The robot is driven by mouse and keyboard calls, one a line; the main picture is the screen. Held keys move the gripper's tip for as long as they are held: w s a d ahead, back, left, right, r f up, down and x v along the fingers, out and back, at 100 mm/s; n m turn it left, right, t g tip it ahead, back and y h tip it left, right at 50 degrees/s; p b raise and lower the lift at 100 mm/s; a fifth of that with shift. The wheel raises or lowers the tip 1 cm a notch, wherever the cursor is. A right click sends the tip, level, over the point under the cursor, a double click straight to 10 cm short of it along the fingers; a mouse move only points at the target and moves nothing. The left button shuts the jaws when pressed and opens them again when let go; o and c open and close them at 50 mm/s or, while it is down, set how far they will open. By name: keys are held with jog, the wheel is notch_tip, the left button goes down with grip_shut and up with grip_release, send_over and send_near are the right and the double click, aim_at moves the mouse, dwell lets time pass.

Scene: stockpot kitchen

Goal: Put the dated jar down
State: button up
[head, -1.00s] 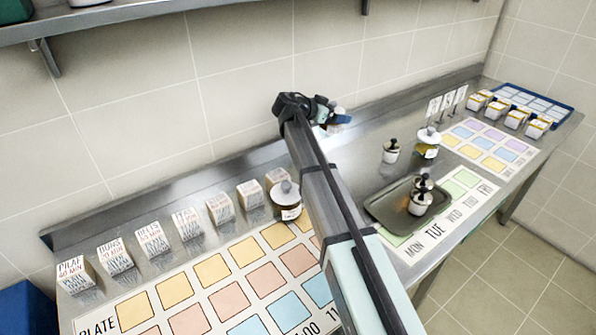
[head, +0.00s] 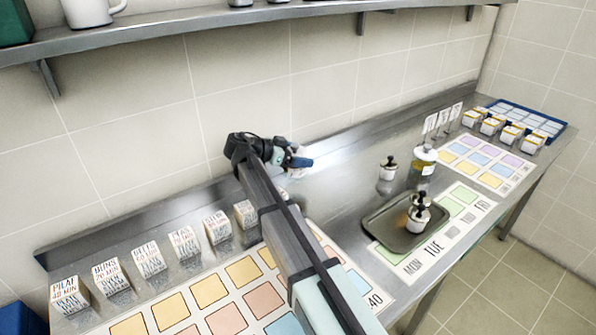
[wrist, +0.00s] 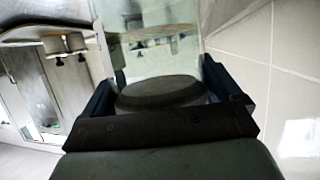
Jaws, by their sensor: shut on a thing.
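My gripper (head: 298,161) is above the rear of the steel counter, left of the small jar. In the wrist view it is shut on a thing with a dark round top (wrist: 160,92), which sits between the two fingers. I take this for the dated jar; its body and date are hidden. In the head view only a pale bit shows by the fingers. Whether it touches the counter I cannot tell.
A tray (head: 378,228) with black-knobbed jars lies on the weekday mat (head: 412,266). Labelled boxes (head: 150,260) line the left rear. Bare counter (head: 340,190) lies between.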

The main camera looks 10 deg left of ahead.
jog(key=shift+f, duration=2.6)
jog(key=shift+f, duration=0.1)
jog(key=o, duration=1.8)
jog(key=shift+c, duration=0.2)
jog(key=v, duration=1.2)
